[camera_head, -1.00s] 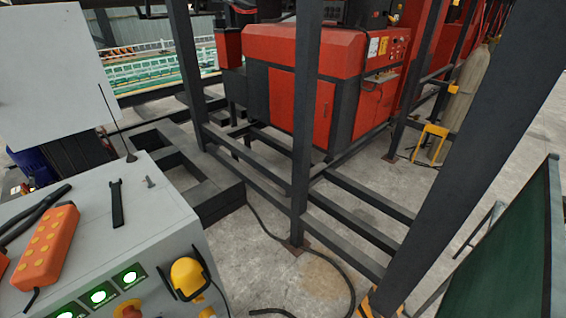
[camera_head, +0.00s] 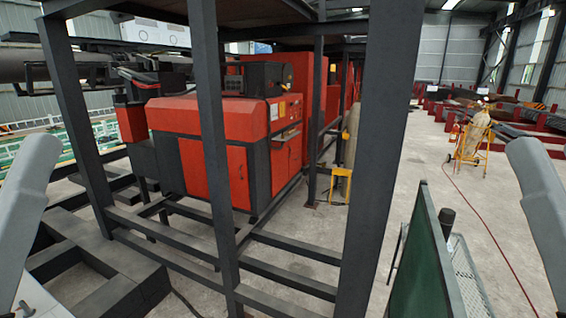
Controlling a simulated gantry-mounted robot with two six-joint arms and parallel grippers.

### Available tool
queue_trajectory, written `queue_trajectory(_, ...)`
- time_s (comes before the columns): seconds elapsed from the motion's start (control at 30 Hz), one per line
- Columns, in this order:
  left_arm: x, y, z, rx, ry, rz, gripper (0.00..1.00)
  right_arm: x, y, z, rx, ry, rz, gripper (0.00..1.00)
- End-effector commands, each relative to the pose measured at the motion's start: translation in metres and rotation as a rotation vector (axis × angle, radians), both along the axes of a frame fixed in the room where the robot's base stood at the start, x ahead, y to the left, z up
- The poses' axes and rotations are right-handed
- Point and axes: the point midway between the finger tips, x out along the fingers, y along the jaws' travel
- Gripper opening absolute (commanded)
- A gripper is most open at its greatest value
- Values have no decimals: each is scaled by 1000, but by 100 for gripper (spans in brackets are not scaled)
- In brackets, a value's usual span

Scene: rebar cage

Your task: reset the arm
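Two pale grey links of my own arms show at the picture's sides, one at the left edge and one at the right edge. Neither gripper is in the picture, so their fingers and anything in them are hidden. No rebar is clearly seen close by.
A dark steel frame with upright posts (camera_head: 372,140) stands in front of a red machine (camera_head: 215,150). A green panel (camera_head: 425,265) stands at the lower right. A yellow cart with gas cylinders (camera_head: 472,138) is farther right. Grey concrete floor (camera_head: 420,180) is open between them.

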Motion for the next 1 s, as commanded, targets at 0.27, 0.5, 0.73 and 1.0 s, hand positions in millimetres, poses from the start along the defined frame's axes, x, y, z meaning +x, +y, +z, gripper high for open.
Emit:
queue_trajectory(0.27,2,-2,139,0,3,-6,70,-1,0,142,0,-6,0,50)
queue_trajectory(0.5,2,-2,214,0,4,-8,70,-1,0,218,0,-7,0,50)
queue_trajectory(0.73,2,-3,215,0,5,-9,70,-1,0,219,0,-6,0,50)
queue_trajectory(1.0,2,-3,144,0,5,-9,70,-1,0,148,0,-5,0,50)
